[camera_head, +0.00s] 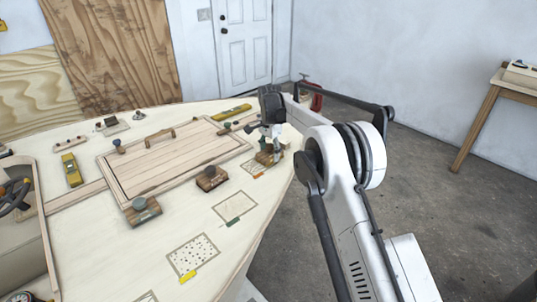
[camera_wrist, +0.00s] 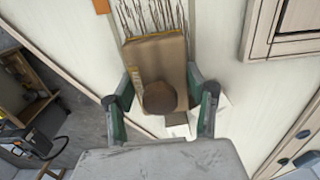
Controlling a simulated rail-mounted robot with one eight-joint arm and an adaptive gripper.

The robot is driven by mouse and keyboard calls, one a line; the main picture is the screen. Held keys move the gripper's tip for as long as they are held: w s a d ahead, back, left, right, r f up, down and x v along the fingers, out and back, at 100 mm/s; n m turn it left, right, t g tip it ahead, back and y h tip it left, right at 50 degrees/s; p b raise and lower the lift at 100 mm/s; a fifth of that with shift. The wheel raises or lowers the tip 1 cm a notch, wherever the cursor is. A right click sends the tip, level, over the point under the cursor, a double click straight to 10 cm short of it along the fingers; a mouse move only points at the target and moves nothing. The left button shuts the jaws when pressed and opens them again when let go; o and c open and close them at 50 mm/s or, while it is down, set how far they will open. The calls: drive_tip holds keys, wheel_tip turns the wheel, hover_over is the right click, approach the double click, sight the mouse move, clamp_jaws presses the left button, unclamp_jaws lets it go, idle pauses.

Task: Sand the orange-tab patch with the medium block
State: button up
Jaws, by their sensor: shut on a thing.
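My gripper (camera_head: 268,148) is shut on a brown sanding block (camera_wrist: 158,62) with a round dark knob. One finger stands on each side of the block in the wrist view (camera_wrist: 160,100). The block also shows under my gripper in the head view (camera_head: 268,158). I cannot tell its grit from these frames. The orange-tab patch (camera_wrist: 150,14) has dark streaks. Its near part is hidden by the block, which lies over or just above it; I cannot tell whether they touch. The orange tab (camera_wrist: 101,6) is at the patch's left corner and shows in the head view (camera_head: 258,174).
Two other knobbed blocks stand on the hull, one near the panel's right corner (camera_head: 211,178) and one at its front (camera_head: 142,210). A green-tab patch (camera_head: 234,207) and a speckled yellow-tab patch (camera_head: 192,255) lie nearer. The raised panel (camera_head: 175,160) is left of my gripper.

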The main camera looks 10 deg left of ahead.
sight(262, 156)
drive_tip(key=shift+s+f, duration=0.1)
